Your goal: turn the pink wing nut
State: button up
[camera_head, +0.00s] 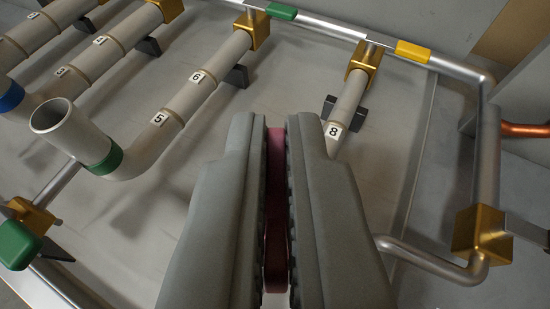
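My gripper (277,135) points forward over the pipework, its two grey fingers nearly together. Between the fingers is the pink wing nut (276,190), seen as a narrow upright strip. Both finger pads appear to press on its sides. Most of the wing nut, and whatever it sits on, is hidden by the fingers.
Grey pipes with number labels run at the left, one with an open upturned end (62,118). A pipe labelled 8 (345,105) lies just right of the fingers. Brass blocks (482,235), a yellow handle (413,51) and green handles (17,245) surround the area.

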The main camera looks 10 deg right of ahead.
jog(key=o, duration=0.4)
jog(key=shift+f, duration=0.2)
jog(key=shift+s+r, duration=0.1)
jog(key=shift+r, duration=0.05)
jog(key=v, duration=1.7)
jog(key=shift+s, duration=0.15)
